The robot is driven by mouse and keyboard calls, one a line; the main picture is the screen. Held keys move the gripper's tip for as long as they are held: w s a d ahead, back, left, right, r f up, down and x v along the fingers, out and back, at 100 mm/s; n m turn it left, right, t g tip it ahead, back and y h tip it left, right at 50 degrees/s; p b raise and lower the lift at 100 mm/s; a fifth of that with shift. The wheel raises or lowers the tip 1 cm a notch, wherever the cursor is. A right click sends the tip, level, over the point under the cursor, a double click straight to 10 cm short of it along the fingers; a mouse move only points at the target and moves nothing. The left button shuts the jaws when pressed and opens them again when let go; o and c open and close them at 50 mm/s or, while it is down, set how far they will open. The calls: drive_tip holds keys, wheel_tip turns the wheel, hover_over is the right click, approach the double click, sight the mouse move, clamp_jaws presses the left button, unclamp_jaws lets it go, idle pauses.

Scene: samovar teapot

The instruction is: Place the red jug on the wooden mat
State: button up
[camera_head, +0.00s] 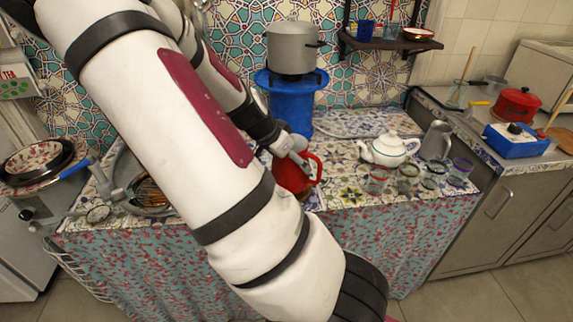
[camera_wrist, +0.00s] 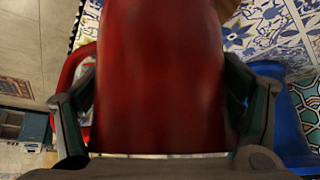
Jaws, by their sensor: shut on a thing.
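The red jug (camera_head: 290,178) is at the front of the patterned counter, partly hidden behind my arm in the head view. Its red handle shows on its right side. My gripper (camera_head: 292,150) is at the jug's upper part, shut on it. In the wrist view the jug's red body (camera_wrist: 158,70) fills the middle, between the two fingers of my gripper (camera_wrist: 165,112), with the handle at the left. I cannot tell whether the jug's base touches the counter. I cannot make out the wooden mat for sure; a small brown patch shows beyond the jug in the wrist view.
A blue stand (camera_head: 291,103) with a grey pot (camera_head: 292,47) is behind the jug. A white teapot (camera_head: 389,149), a grey pitcher (camera_head: 436,141) and several small glasses stand to the right. A sink (camera_head: 146,192) is at the left. Some patterned counter is clear between jug and teapot.

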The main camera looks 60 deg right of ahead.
drive_tip(key=w+d, duration=0.2)
drive_tip(key=shift+w+d+f, duration=0.15)
drive_tip(key=shift+w+d, duration=0.05)
drive_tip(key=shift+w, duration=0.1)
drive_tip(key=shift+f+b, duration=0.45)
drive_tip(key=shift+f, duration=1.3)
drive_tip(key=shift+f, duration=0.15)
drive_tip(key=o, duration=1.8)
